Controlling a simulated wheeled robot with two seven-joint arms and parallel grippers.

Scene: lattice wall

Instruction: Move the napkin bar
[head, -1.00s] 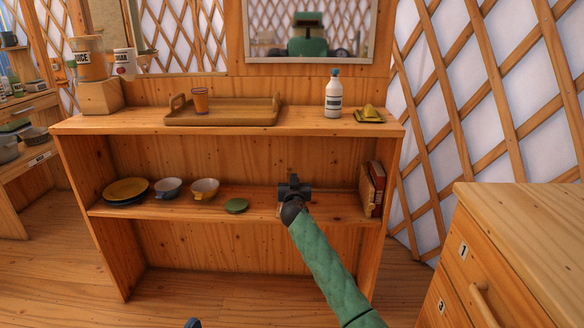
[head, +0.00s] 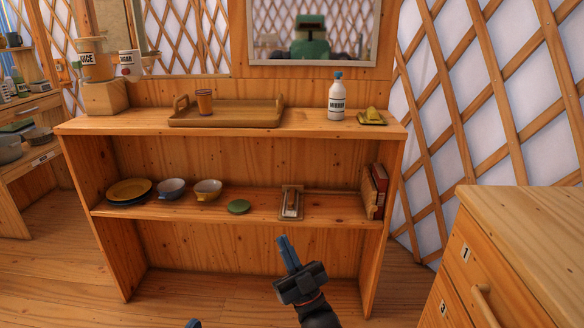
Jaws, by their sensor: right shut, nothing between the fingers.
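A small wooden napkin holder (head: 291,203) stands on the middle shelf of the wooden unit, right of the green dish. White napkins show in it, with a dark narrow piece, seemingly the bar, over them; its exact position is too small to tell. My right gripper (head: 283,242) is in front of the unit, below and nearer than the holder, apart from it. Its fingers are shut together and empty, pointing up toward the shelf. A small blue-grey tip at the bottom edge looks like part of my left gripper (head: 193,323); its jaws cannot be made out.
On the shelf (head: 265,215) are a green dish (head: 238,207), two bowls, yellow and dark plates, and books (head: 375,191) at the right. A tray (head: 226,119), cup, bottle (head: 337,98) and yellow item stand on top. A drawer cabinet (head: 520,225) is at the right front.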

